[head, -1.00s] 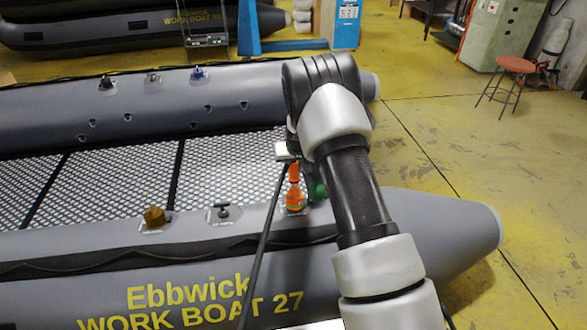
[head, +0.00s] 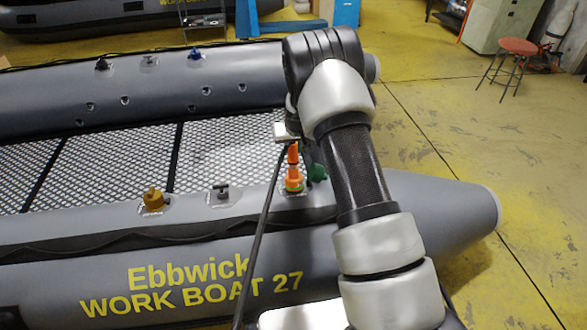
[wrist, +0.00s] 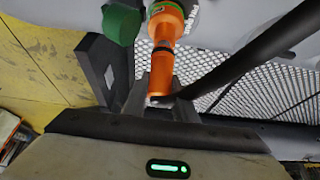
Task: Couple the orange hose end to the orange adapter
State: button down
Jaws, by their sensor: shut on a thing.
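My gripper (head: 289,134) is above the near tube of the grey boat. In the wrist view its fingers (wrist: 161,90) are shut around the lower part of the orange hose end (wrist: 162,62). The hose end (head: 293,154) is about upright and in line over the orange adapter (head: 294,185) on the tube. The two look touching, but I cannot tell whether they are locked. The adapter (wrist: 167,12) shows at the top of the wrist view. A black hose (head: 262,225) runs down from the gripper.
A green fitting (head: 317,172) sits close to the right of the adapter. A grey valve (head: 221,194) and a brown-yellow fitting (head: 152,200) stand on the tube to the left. The yellow floor (head: 440,130) at right is clear up to a red stool (head: 512,55).

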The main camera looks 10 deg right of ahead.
jog(key=shift+s+f, duration=0.2)
jog(key=shift+f, duration=0.75)
dwell(0.4)
jog(key=c, duration=1.4)
grip_release()
jog(key=shift+o, duration=0.2)
jog(key=p+v, duration=0.4)
jog(key=v, duration=1.3)
jog(key=shift+r, duration=0.2)
